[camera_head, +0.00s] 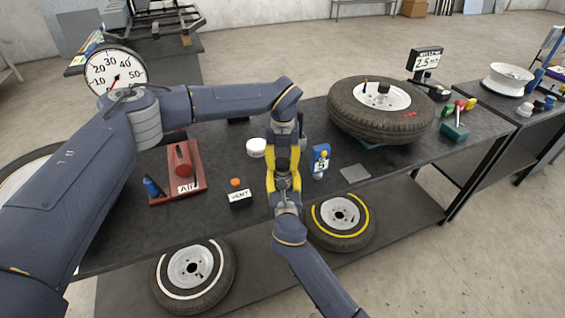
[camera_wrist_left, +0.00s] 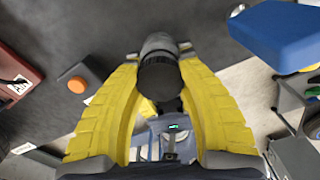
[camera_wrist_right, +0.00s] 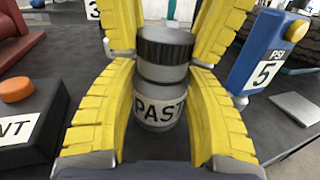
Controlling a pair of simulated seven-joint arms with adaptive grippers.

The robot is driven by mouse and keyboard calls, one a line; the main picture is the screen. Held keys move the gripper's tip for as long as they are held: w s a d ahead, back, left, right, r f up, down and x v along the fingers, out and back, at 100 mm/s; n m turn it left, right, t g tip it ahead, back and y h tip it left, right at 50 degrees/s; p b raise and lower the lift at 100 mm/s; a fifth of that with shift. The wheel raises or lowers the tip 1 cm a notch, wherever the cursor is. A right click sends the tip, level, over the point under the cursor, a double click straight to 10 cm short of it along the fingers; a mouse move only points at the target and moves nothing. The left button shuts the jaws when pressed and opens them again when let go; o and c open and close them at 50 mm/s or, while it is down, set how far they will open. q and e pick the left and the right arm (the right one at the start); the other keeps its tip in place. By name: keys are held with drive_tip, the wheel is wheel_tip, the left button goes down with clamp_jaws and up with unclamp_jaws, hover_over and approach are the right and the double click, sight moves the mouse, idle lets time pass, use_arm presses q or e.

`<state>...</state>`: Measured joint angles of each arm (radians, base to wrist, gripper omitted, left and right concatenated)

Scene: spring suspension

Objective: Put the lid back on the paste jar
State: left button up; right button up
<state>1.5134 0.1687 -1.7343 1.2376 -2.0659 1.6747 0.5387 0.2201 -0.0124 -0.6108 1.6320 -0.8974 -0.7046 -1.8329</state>
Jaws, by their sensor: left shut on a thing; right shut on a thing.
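The grey paste jar (camera_wrist_right: 150,112), with part of its label showing, stands upright in the right wrist view. My right gripper (camera_wrist_right: 161,72) is shut around its body. The black ribbed lid (camera_wrist_right: 165,44) is at the top of the jar, between the fingers of my left gripper (camera_wrist_left: 160,60), which is shut on it from above. The lid also shows in the left wrist view (camera_wrist_left: 160,78). Lid and jar look lined up and touching; I cannot tell how firmly the lid is seated. In the head view the grippers mostly hide both.
A blue PSI gauge (camera_head: 320,160) stands close to the right of the grippers. A black box with an orange knob (camera_head: 240,196) and a red AIR unit (camera_head: 180,172) are left. A white round container (camera_head: 256,147) is behind. A tyre (camera_head: 381,108) lies at the back right.

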use_arm(q)
drive_tip(key=shift+f, duration=0.55)
idle(0.4)
